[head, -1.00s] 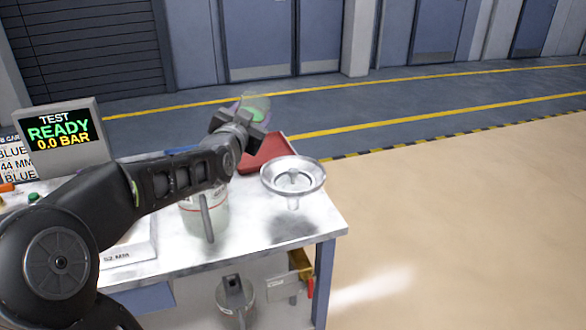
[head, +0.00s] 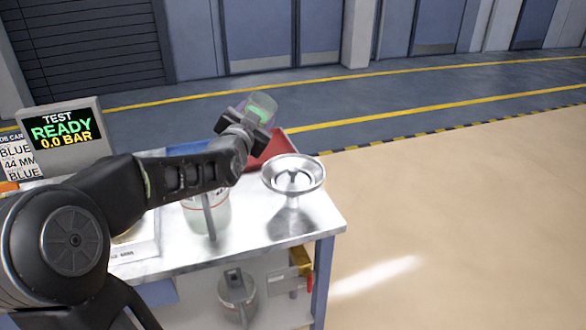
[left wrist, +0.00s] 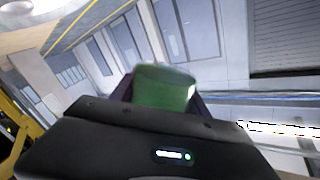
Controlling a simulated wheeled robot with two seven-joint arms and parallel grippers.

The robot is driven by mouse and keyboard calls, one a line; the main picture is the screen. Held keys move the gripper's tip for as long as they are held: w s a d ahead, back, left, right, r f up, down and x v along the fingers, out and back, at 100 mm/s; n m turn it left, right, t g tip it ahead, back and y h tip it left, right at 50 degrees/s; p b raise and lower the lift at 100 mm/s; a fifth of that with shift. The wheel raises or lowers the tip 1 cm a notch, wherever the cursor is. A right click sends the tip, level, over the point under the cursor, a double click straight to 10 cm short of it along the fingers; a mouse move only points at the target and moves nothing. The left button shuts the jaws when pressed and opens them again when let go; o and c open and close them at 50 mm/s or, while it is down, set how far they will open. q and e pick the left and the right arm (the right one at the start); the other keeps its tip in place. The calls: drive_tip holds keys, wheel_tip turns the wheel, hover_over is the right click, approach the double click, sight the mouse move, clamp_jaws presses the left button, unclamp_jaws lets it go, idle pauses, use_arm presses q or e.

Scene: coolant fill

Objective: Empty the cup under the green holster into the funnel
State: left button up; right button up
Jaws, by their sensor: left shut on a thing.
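My left gripper (head: 247,124) is shut on a clear cup with green liquid (head: 261,106), held in the air above the back of the bench. The cup also shows in the left wrist view (left wrist: 165,86), with the green inside it. It looks slightly tilted in the head view. The metal funnel (head: 294,174) stands at the right of the bench, to the right of and below the cup, and the two are apart. The green holster cannot be made out. My right gripper is not in view.
A red tray (head: 270,150) lies behind the funnel. A clear jug (head: 207,213) stands on the bench (head: 255,243) below my left arm. A test screen (head: 63,132) stands at the left. A valve with a red handle (head: 304,270) is under the bench's right end.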

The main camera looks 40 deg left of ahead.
use_arm(q)
drive_tip(key=shift+w+d+f+m+p, duration=0.15)
drive_tip(key=shift+d+m+p, duration=0.15)
drive_tip(key=shift+m+p, duration=0.3)
drive_tip(key=shift+p, duration=0.4)
drive_tip(key=shift+d+r+m+p, duration=0.1)
drive_tip(key=shift+r+m+p, duration=0.5)
drive_tip(key=shift+p, duration=0.5)
drive_tip(key=shift+d+f+m+p, duration=0.1)
drive_tip(key=shift+f+m+p, duration=0.25)
drive_tip(key=shift+m+p, duration=0.4)
drive_tip(key=shift+a+f+m+p, duration=0.1)
drive_tip(key=shift+f+m+p, duration=0.3)
drive_tip(key=shift+m, duration=0.65)
drive_tip(key=shift+d+f+m+p, duration=0.1)
drive_tip(key=shift+f+m+p, duration=0.15)
drive_tip(key=shift+m+p, duration=0.55)
idle(1.0)
drive_tip(key=shift+w+d+f+m+b, duration=0.2)
drive_tip(key=shift+d+m, duration=0.15)
drive_tip(key=shift+m, duration=0.1)
drive_tip(key=shift+w+d+f+m+b, duration=0.15)
drive_tip(key=shift+d+m, duration=0.15)
drive_tip(key=shift+m, duration=0.15)
idle(0.4)
drive_tip(key=shift+d+f+m+b, duration=0.1)
drive_tip(key=shift+f+m+b, duration=0.55)
drive_tip(key=shift+f, duration=0.2)
